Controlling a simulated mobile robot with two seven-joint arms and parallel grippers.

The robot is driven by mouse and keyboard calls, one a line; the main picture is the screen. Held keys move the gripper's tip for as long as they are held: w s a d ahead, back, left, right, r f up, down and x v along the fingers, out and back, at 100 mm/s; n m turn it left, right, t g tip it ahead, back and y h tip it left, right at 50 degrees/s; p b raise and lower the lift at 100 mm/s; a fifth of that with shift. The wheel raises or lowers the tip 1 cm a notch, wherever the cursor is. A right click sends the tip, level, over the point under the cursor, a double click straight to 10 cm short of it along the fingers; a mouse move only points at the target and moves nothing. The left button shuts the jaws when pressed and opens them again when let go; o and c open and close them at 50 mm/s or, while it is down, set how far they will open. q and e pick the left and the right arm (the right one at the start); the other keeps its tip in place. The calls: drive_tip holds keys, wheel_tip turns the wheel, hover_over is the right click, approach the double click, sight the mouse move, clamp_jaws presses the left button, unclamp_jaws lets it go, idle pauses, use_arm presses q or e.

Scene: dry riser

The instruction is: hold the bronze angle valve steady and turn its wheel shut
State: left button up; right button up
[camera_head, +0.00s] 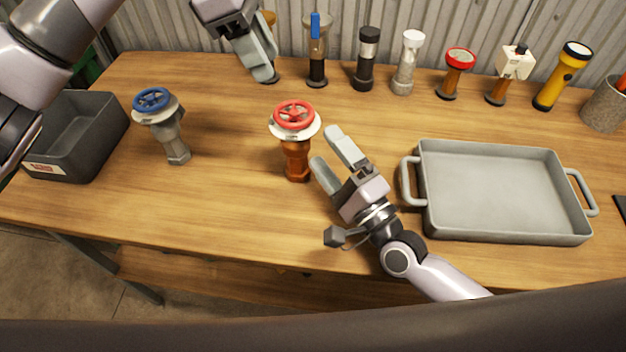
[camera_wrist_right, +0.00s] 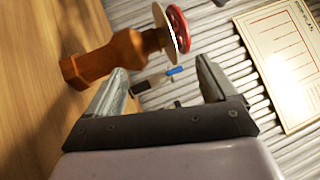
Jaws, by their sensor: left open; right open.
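The bronze angle valve (camera_head: 297,160) stands upright near the middle of the table, with a red wheel (camera_head: 294,114) above a pale disc. My right gripper (camera_head: 328,152) is open and empty just to the right of the valve body, apart from it in the head view. In the right wrist view the valve body (camera_wrist_right: 112,58) and its red wheel (camera_wrist_right: 179,29) lie beyond the open fingers (camera_wrist_right: 160,85). My left gripper (camera_head: 268,62) is raised at the back, open, in front of an item with an orange top that it mostly hides.
A blue-wheeled valve (camera_head: 172,135) stands to the left, by a dark grey bin (camera_head: 105,135). A grey tray (camera_head: 412,200) with handles lies to the right. Several valves and torches, including a yellow torch (camera_head: 562,78), line the back. The front table strip is clear.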

sight(301, 162)
drive_tip(key=m, duration=0.2)
drive_tip(key=s+f+m+h, duration=0.1)
drive_tip(key=m, duration=0.1)
drive_tip(key=s+m+h, duration=0.1)
drive_tip(key=m, duration=0.2)
drive_tip(key=shift+s+a+f+t, duration=0.15)
drive_tip(key=shift+a+f+t, duration=0.25)
drive_tip(key=m, duration=0.1)
drive_tip(key=m+h, duration=0.1)
drive_tip(key=shift+s+a+f+m, duration=0.15)
drive_tip(key=shift+f+m, duration=0.15)
drive_tip(key=shift+m, duration=0.1)
drive_tip(key=m, duration=0.3)
drive_tip(key=f+m+h, duration=0.1)
drive_tip(key=shift+w+a+g, duration=0.2)
drive_tip(key=shift+a+g, duration=0.1)
drive_tip(key=shift+a, duration=0.05)
drive_tip(key=m, duration=0.1)
drive_tip(key=f+m, duration=0.1)
drive_tip(key=m, duration=0.1)
drive_tip(key=a+m, duration=0.1)
drive_tip(key=m, duration=0.1)
drive_tip(key=shift+w+a+f+g+h, duration=0.15)
drive_tip(key=shift+w+g+h, duration=0.1)
drive_tip(key=shift+g+h, duration=0.15)
drive_tip(key=shift+x, duration=3.55)
drive_tip(key=shift+f, duration=0.1)
